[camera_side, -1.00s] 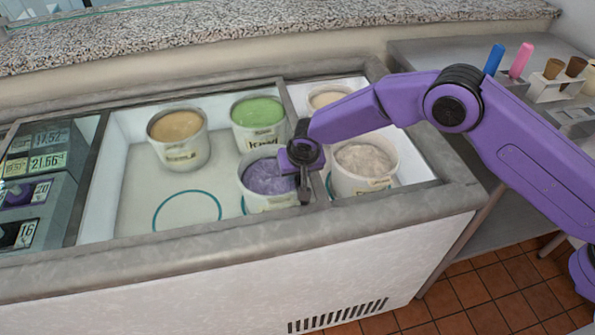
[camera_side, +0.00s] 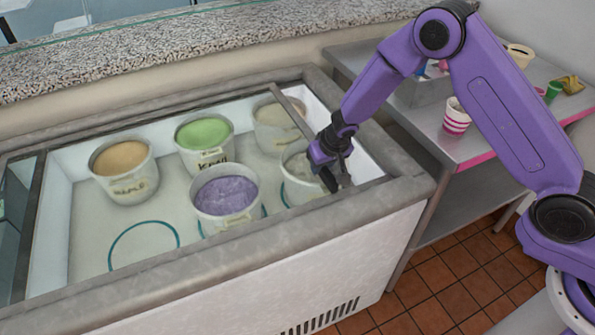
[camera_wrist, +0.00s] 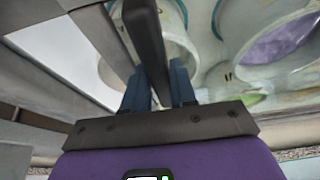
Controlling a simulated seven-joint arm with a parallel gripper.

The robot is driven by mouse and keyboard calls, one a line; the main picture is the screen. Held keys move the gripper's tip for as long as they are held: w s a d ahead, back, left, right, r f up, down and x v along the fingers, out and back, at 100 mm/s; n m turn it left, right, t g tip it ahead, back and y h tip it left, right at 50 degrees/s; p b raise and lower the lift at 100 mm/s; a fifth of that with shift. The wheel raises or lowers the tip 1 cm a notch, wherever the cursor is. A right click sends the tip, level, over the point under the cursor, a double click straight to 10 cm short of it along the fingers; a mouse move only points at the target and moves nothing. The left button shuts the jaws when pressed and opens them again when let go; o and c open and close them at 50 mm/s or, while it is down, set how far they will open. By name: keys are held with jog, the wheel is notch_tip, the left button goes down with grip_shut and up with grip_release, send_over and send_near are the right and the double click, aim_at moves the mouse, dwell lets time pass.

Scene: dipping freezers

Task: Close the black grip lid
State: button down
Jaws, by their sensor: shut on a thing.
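The black grip (camera_wrist: 147,35) shows in the wrist view as a dark bar between the two blue fingers of my gripper (camera_wrist: 158,88). In the side view my gripper (camera_side: 333,165) is low at the front right of the freezer, shut on the grip (camera_side: 328,181). The sliding glass lid (camera_side: 292,106) has a dark end bar running from the back rim toward my gripper. The lid covers most of the freezer, and an uncovered strip shows to the right of the bar. My gripper partly hides the grip and the bar's front end.
Under the glass stand tubs of tan (camera_side: 123,170), green (camera_side: 205,142) and purple (camera_side: 226,195) ice cream, with pale tubs at the right. The freezer's rim (camera_side: 390,190) borders the open strip. A metal side table (camera_side: 480,145) holds cups at the right.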

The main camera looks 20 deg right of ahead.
jog(key=d, duration=1.1)
jog(key=shift+d, duration=0.4)
jog(key=c, duration=1)
grip_release()
jog(key=shift+a, duration=0.1)
jog(key=v, duration=1.7)
jog(key=shift+s+r, duration=0.15)
jog(key=s+d+r+n+g, duration=0.2)
jog(key=s+n, duration=0.4)
jog(key=s, duration=1)
jog(key=s+d+r+n+g, duration=0.2)
jog(key=s+n, duration=0.4)
jog(key=s, duration=1)
jog(key=shift+r+n, duration=0.3)
